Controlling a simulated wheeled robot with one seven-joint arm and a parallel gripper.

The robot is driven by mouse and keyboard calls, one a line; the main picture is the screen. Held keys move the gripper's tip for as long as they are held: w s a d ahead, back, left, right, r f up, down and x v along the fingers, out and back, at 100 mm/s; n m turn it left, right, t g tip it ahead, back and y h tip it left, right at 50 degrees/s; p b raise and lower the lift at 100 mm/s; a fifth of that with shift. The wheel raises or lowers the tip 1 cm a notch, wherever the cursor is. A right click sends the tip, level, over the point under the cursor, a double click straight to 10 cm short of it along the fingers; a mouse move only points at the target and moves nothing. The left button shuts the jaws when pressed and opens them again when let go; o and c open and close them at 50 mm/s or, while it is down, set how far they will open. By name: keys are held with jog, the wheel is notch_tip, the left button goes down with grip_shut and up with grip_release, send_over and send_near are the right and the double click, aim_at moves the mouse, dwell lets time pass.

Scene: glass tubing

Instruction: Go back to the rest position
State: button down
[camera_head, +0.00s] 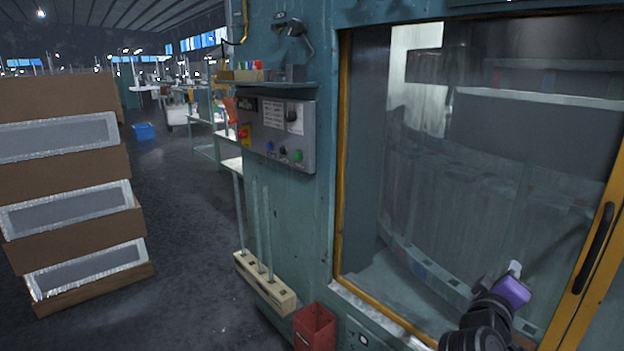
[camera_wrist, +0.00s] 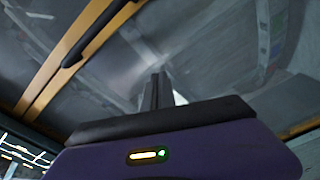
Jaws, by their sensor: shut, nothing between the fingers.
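My gripper (camera_head: 514,270) is at the lower right of the head view, in front of the glass door (camera_head: 480,170) of the green machine. Its body is purple and its fingers point up toward the glass. In the wrist view my gripper (camera_wrist: 155,92) shows its two dark fingers together, with nothing between them. The door's yellow frame and black handle (camera_head: 596,240) are to the right of my gripper. The handle also shows at the upper left of the wrist view (camera_wrist: 100,30). I cannot tell the gap between fingertips and glass.
A wooden rack (camera_head: 265,284) holds a few upright glass tubes beside the machine. A red bin (camera_head: 314,328) stands next to it. A control panel (camera_head: 277,132) is on the machine's wall. Stacked brown boxes (camera_head: 70,180) stand at the left, with open dark floor (camera_head: 190,240) between.

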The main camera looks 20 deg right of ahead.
jog(key=s+a+f+n+t+y, duration=0.2)
jog(key=a+f+t+y, duration=0.3)
jog(key=a, duration=0.6)
jog(key=s+a+f+n+t+y, duration=0.15)
jog(key=a+f+t+y, duration=0.35)
jog(key=a, duration=0.7)
jog(key=s+a+f+m+g+y, duration=0.1)
jog(key=s+a, duration=0.3)
jog(key=s, duration=0.5)
jog(key=s+a+f+m+y+b, duration=0.1)
jog(key=s+a+f+y, duration=0.1)
jog(key=s+a, duration=0.3)
jog(key=s+a+f+m+g+y, duration=0.1)
jog(key=s+a+y, duration=0.2)
jog(key=s, duration=1)
jog(key=shift+s+a+f+g+y+b, duration=0.2)
jog(key=shift+s+a+g+y+b, duration=0.15)
jog(key=shift+a, duration=0.9)
